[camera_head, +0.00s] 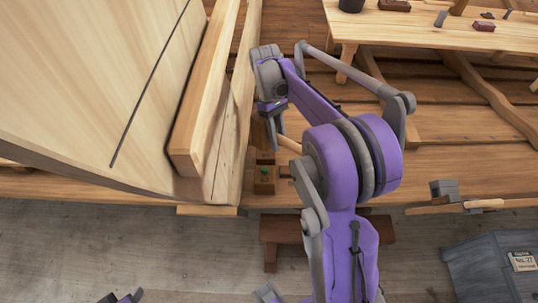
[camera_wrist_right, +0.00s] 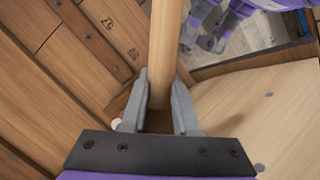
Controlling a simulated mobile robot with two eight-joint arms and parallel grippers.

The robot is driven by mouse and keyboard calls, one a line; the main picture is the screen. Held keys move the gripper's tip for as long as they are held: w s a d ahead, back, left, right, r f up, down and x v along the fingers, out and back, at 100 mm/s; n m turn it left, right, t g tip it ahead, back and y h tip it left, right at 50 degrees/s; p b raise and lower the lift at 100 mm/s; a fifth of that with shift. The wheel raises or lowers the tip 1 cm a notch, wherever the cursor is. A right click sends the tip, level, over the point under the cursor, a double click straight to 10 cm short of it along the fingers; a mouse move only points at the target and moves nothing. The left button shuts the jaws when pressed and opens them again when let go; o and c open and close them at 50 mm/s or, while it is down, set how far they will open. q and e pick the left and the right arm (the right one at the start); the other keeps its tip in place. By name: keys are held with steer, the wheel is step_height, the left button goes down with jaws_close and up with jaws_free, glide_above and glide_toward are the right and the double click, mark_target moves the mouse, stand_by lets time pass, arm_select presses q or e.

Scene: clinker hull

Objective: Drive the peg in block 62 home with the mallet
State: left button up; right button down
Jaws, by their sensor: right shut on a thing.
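My right gripper (camera_head: 271,112) is at the centre of the head view, beside the edge of the pale hull. In the right wrist view the gripper (camera_wrist_right: 160,108) is shut on a round wooden handle (camera_wrist_right: 166,45), which looks like the mallet's. The handle (camera_head: 289,143) shows only in part in the head view, and I cannot make out a mallet head. Below the gripper sits a small brown block (camera_head: 264,186) with a green spot on top. I cannot read a number on it or tell a peg's depth.
The pale hull side (camera_head: 80,90) and a thick timber (camera_head: 203,105) close off the left. A workbench (camera_head: 430,32) with tools stands at the back right. A grey crate (camera_head: 480,265) is at the lower right. Bare grey floor (camera_head: 130,245) lies at the lower left.

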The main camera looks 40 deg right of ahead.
steer(key=shift+w, duration=0.1)
steer(key=shift+s+a, duration=0.1)
steer(key=shift+s, duration=0.1)
stand_by(0.4)
steer(key=w+a+f+x, duration=0.1)
steer(key=w+x, duration=0.1)
steer(key=x, duration=0.8)
steer(key=v, duration=0.3)
steer(key=s+v, duration=0.1)
steer(key=v, duration=0.3)
steer(key=s+d+v, duration=0.1)
steer(key=v, duration=0.2)
steer(key=shift+r, duration=0.55)
steer(key=shift+s, duration=0.15)
